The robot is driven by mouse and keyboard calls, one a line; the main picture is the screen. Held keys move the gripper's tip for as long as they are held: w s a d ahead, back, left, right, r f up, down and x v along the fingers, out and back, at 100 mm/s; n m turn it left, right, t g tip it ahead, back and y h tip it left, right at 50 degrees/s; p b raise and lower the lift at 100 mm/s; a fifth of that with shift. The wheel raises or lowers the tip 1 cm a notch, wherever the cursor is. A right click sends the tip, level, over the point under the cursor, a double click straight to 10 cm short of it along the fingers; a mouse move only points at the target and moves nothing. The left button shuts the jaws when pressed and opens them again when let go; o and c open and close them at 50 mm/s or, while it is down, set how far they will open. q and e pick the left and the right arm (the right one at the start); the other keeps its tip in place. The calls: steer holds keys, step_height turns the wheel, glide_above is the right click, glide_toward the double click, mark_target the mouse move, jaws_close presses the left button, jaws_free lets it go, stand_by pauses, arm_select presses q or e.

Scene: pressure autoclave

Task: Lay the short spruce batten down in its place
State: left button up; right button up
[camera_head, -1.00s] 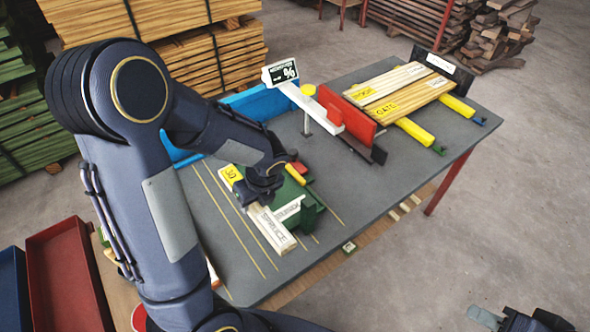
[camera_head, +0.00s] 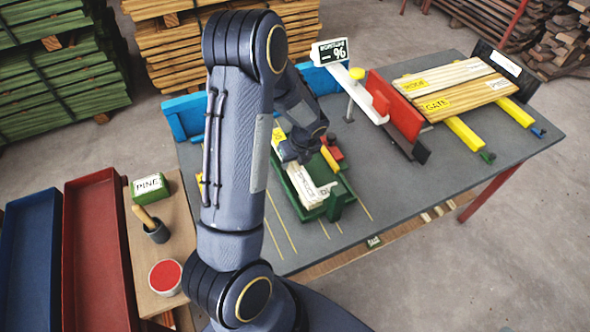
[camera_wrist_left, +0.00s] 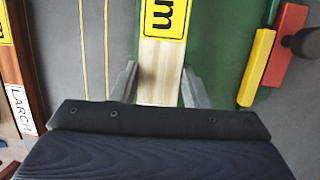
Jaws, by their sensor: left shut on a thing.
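The short spruce batten (camera_head: 303,182) is pale wood with a SPRUCE label and a yellow label at its far end. It lies along the left part of the green fixture (camera_head: 336,203) on the grey table. A second pale labelled piece shows beside it, partly hidden. My left gripper (camera_head: 298,158) is over the batten. In the left wrist view the fingers (camera_wrist_left: 158,88) are on both sides of the batten (camera_wrist_left: 160,55), shut on it. Green surface (camera_wrist_left: 215,50) shows to its right. Whether the batten touches the fixture's floor is hidden. My right gripper is out of view.
A red block (camera_head: 336,153) and yellow bar (camera_head: 329,159) sit on the fixture. Behind stand a display (camera_head: 334,51) and a red upright plate (camera_head: 394,105). Labelled boards (camera_head: 455,88) lie at right. A LARCH piece (camera_wrist_left: 20,108) is at left in the wrist view. The front right tabletop is clear.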

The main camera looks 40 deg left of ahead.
mark_target(296, 162)
arm_select(q)
steer(key=shift+w+a+f, duration=0.15)
steer(key=shift+w+f, duration=0.15)
steer(key=shift+f, duration=0.15)
steer(key=b+x, duration=0.3)
steer(key=shift+w+d+f, duration=0.15)
steer(key=shift+d+f, duration=0.15)
steer(key=shift+r, duration=0.2)
steer(key=shift+f, duration=0.2)
steer(key=o, duration=1.2)
steer(key=shift+o, duration=0.2)
steer(key=shift+r, duration=0.15)
